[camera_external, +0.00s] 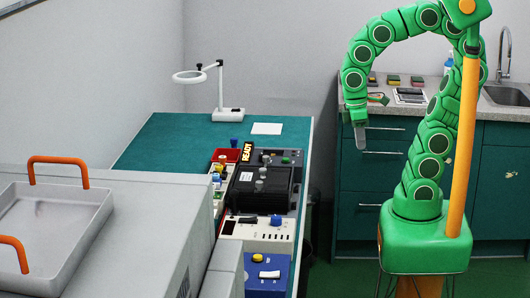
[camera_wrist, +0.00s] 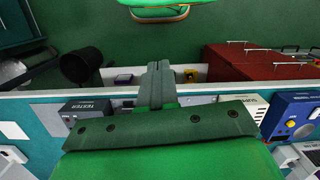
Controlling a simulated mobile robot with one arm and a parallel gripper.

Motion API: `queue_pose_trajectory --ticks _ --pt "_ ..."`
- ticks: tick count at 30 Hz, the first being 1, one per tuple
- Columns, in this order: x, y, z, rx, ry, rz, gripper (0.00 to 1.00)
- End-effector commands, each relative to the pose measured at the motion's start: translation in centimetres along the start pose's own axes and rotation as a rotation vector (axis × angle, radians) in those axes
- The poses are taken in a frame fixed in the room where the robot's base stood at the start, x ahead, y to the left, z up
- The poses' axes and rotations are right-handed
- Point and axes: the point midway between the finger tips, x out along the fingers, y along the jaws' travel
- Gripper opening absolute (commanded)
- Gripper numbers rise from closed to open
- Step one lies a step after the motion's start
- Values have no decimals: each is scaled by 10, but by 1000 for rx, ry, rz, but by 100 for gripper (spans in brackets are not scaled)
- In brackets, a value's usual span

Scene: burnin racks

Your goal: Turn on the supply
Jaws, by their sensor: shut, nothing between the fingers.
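The supply, a light box with a blue knob and small controls (camera_external: 262,234), stands on the bench behind a blue box. In the wrist view a box edge with lettering that seems to read "SUPPLY" (camera_wrist: 257,101) shows at the right, mostly hidden by my wrist. My gripper (camera_external: 360,140) hangs pointing down, in the air to the right of the bench and apart from the supply. Its fingers (camera_wrist: 158,85) are together and empty in the wrist view. The state of the supply's switch is too small to tell.
A blue box (camera_external: 281,268) with a white switch stands in front of the supply, and a black unit (camera_external: 243,198) behind it. A box marked TESTER (camera_wrist: 90,106) shows in the wrist view. A lamp (camera_external: 220,85) stands at the back. The teal bench top (camera_external: 165,140) has free room behind.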

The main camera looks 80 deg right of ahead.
Motion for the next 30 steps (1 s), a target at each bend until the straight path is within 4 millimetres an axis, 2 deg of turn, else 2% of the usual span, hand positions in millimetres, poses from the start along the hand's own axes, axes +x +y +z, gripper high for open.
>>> queue_pose_trajectory --ticks 13,30 --pt "-34 -21 -83 -350 7 4 0" --pt "-57 -66 -186 -781 12 7 0"
